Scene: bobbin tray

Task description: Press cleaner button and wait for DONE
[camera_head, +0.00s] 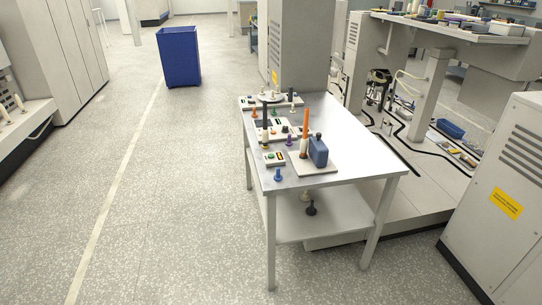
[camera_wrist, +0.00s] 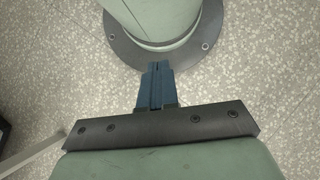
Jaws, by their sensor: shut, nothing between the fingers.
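My gripper (camera_wrist: 157,68) shows in the wrist view with its blue fingers together and nothing between them. It hangs over the speckled floor, close to a round dark flange that seems to be part of my own body. The gripper is not in the head view, so it is away from the table. In the head view, a small pale box with a green patch and a dark panel (camera_head: 275,158) sits on the metal table, left of a blue unit (camera_head: 318,151) on a pale base. Which item is the cleaner, its button and any DONE text are too small to tell.
The metal table (camera_head: 345,165) holds several bobbins, an orange upright piece (camera_head: 305,122) and pale trays. A grey cabinet (camera_head: 298,45) stands behind it and another (camera_head: 505,190) at right. A blue bin (camera_head: 180,57) stands on the floor. The floor left of the table is clear.

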